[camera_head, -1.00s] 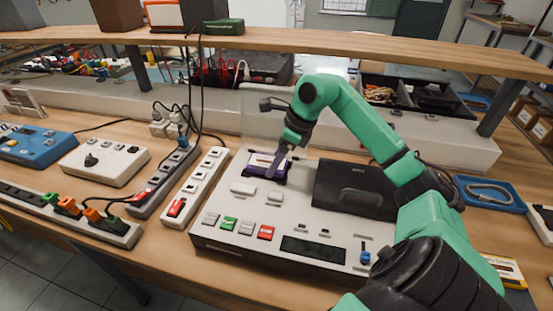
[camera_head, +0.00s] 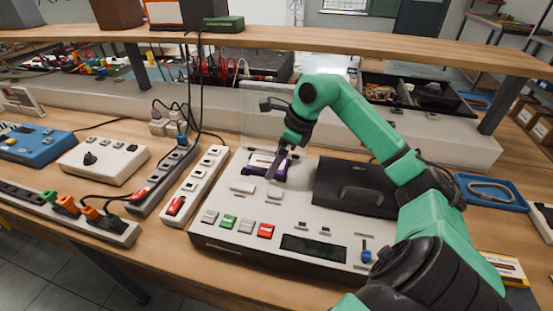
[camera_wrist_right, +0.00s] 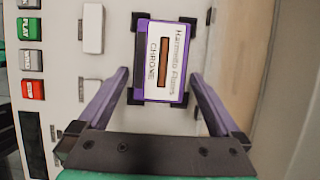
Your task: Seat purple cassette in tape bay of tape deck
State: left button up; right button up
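The purple cassette (camera_head: 255,161), with a white label and brown window, lies at the tape bay on the upper left of the white tape deck (camera_head: 228,190). In the right wrist view the cassette (camera_wrist_right: 161,62) sits between dark corner pieces of the bay; I cannot tell how deep it sits. My right gripper (camera_head: 272,172) is over the cassette. In the right wrist view the gripper (camera_wrist_right: 160,77) is open, its two fingers spread on either side of the cassette, with no clear grip on it. My left gripper is not in view.
A black lid with a handle (camera_head: 352,184) covers the deck's right part. Coloured buttons (camera_head: 228,221) line its front. White power strips (camera_head: 195,187) lie to the left, a blue tray (camera_head: 490,193) to the right. A shelf (camera_head: 300,41) runs behind.

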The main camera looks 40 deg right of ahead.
jog(key=w+a+p+v, duration=0.1)
jog(key=p+v, duration=0.5)
jog(key=v, duration=1.4)
jog(key=shift+w+r, duration=0.25)
jog(key=shift+r, duration=0.25)
jog(key=shift+a, duration=0.1)
